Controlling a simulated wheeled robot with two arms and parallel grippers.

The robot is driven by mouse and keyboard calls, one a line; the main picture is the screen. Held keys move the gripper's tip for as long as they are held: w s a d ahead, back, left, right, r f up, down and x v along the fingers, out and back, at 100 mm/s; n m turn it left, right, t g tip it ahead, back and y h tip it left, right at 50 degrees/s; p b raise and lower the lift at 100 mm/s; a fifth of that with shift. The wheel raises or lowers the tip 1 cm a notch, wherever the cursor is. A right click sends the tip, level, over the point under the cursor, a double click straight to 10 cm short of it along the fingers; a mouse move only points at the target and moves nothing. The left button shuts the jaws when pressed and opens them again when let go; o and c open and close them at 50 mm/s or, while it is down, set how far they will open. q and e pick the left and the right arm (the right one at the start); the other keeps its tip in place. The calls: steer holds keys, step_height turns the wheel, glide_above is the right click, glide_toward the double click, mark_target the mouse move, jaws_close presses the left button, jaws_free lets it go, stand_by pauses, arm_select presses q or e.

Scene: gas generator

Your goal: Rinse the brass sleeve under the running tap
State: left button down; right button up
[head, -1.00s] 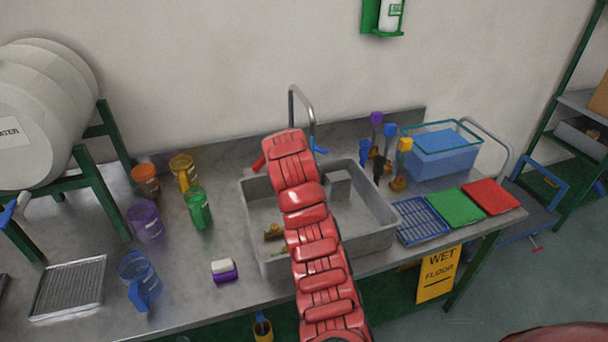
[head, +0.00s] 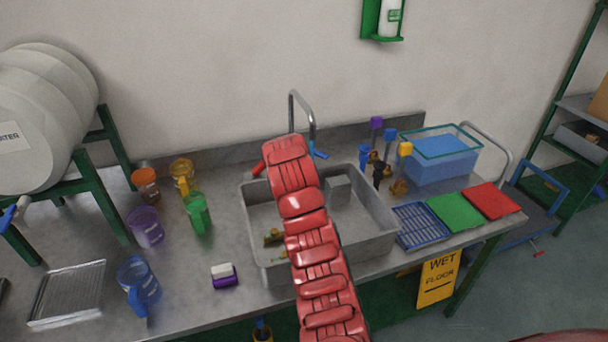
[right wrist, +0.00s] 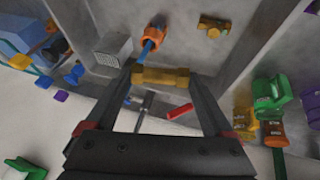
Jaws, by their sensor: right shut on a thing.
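My right arm reaches over the grey sink (head: 375,222) in the head view and hides its own gripper there. In the right wrist view my right gripper (right wrist: 160,78) is shut on the brass sleeve (right wrist: 161,76), held crosswise between the fingertips over the sink. The curved metal tap (head: 303,100) stands behind the sink, with a red handle (head: 258,167) and a blue handle (head: 318,151). Part of the tap shows beyond the sleeve in the wrist view. I cannot make out a water stream. My left gripper is out of view.
Another brass fitting (right wrist: 213,25), a blue-and-orange item (right wrist: 152,38) and a grey block (right wrist: 113,46) are in the sink. Coloured jugs stand left of it, including a green one (head: 199,214). Brushes, a blue water tub (head: 442,160) and coloured mats stand right.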

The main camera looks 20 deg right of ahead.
steer(key=shift+s+a+r+b, duration=0.2)
steer(key=shift+s+r+b, duration=0.05)
steer(key=shift+s+b, duration=0.1)
steer(key=s+r+p, duration=0.1)
steer(key=p, duration=0.2)
steer(key=s+a+r+p, duration=0.1)
steer(key=p, duration=0.1)
steer(key=s+a+r+p, duration=0.1)
steer(key=p, duration=0.2)
steer(key=shift+s+r+p, duration=0.3)
steer(key=shift+s, duration=0.1)
steer(key=shift+f, duration=0.1)
